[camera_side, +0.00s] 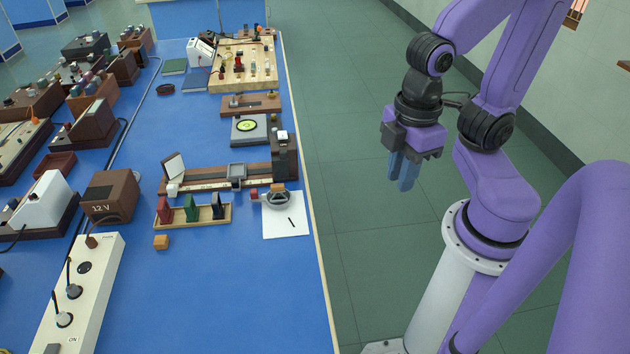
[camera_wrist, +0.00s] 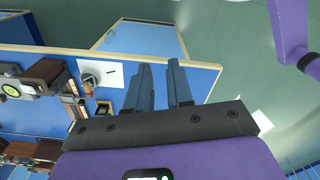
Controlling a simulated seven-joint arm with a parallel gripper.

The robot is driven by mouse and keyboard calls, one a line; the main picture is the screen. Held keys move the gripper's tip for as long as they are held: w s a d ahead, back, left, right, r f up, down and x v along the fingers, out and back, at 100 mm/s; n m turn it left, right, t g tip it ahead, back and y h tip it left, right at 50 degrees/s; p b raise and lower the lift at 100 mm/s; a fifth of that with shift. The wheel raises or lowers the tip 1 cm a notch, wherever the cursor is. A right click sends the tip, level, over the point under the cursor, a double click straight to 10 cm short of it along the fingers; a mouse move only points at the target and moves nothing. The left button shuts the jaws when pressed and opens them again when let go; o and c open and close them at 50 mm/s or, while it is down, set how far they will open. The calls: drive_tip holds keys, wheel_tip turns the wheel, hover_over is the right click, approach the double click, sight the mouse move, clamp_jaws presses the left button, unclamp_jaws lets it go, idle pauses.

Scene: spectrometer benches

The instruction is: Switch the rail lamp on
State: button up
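The optical rail (camera_side: 215,179) lies across the blue bench. At its right end stands a tall dark brown housing (camera_side: 284,160) with a small white part on top, which looks like the rail lamp; I cannot tell if it is lit. A white switch box (camera_side: 85,300) at the front left has two dark levers and the label ON. A brown 12 V supply (camera_side: 110,197) stands behind it. My gripper (camera_side: 401,182) hangs empty over the floor, right of the bench. In the wrist view its two blue-grey fingers (camera_wrist: 159,70) are apart.
A colored-block rack (camera_side: 192,217), an orange cube (camera_side: 161,242) and a white sheet (camera_side: 286,223) with a round grey item lie near the rail. The bench's front middle is clear.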

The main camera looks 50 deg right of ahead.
drive_tip(key=o, duration=0.5)
drive_tip(key=shift+w+a+r, duration=0.1)
drive_tip(key=shift+w, duration=0.1)
drive_tip(key=shift+c, duration=0.2)
drive_tip(key=w+a+r+m, duration=0.1)
drive_tip(key=w+m, duration=0.2)
drive_tip(key=w, duration=0.3)
drive_tip(key=w+a+r+m, duration=0.2)
drive_tip(key=w+m, duration=0.1)
drive_tip(key=w, duration=0.2)
drive_tip(key=r+m, duration=0.2)
drive_tip(key=m, duration=1.4)
hover_over(283, 135)
wheel_tip(283, 135, down, 18)
drive_tip(key=shift+r, duration=0.1)
